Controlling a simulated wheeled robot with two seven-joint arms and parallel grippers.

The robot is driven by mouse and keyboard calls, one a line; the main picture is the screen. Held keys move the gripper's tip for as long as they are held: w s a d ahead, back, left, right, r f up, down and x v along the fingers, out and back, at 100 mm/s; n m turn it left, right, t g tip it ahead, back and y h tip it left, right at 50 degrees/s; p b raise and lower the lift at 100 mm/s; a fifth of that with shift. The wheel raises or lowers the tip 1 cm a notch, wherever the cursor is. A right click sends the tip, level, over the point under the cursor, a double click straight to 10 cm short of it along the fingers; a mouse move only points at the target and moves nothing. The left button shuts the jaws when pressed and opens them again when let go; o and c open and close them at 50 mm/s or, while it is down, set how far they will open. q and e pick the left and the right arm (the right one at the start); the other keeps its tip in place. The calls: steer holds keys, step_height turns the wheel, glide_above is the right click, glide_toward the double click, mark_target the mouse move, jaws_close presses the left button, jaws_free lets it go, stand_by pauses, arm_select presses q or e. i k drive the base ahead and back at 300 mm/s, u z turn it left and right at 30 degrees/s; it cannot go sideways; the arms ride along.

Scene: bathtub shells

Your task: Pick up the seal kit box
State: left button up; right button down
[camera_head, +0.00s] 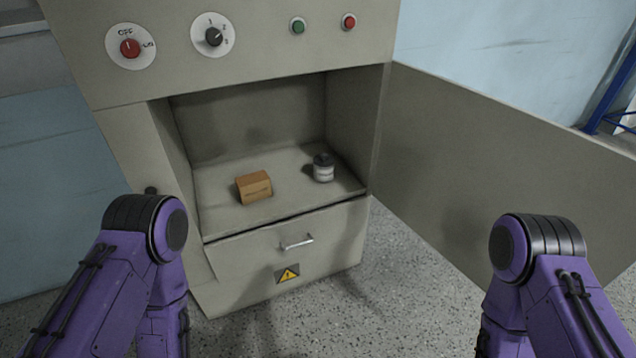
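A small brown cardboard box (254,187), which looks like the seal kit box, sits on the shelf floor inside the open compartment of a grey-beige cabinet. It lies left of the middle of the shelf, near its front edge. My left arm's purple links show at the lower left and my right arm's at the lower right. Both grippers are out of the picture. Nothing of mine touches the box.
The cabinet door (500,165) is swung open to the right. A drawer with a handle (297,243) is closed below. Knobs and buttons sit above. Speckled floor lies in front.

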mark_target(256, 186)
steer(key=z, duration=0.1)
steer(key=i, duration=1)
